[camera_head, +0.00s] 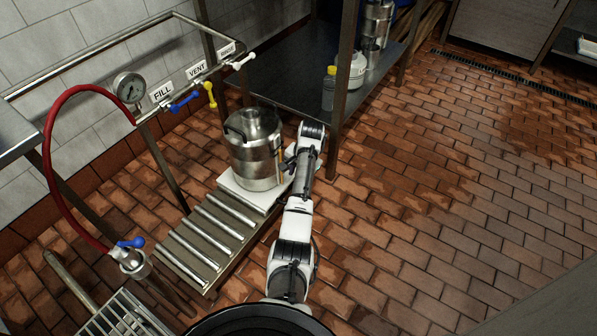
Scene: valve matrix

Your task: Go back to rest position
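My arm reaches up from the bottom centre, and its end is beside the right side of a steel keg (253,148). My gripper (288,160) is small and dark here, partly hidden by my wrist. I cannot tell whether it is open or shut, or whether it touches the keg. The keg stands upright on a white plate (238,190) at the far end of a roller track (205,238). Behind it, a pipe carries a blue handle by FILL (184,102), a yellow handle by VENT (210,95) and a white handle by RINSE (243,61).
The brick floor at right is clear.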

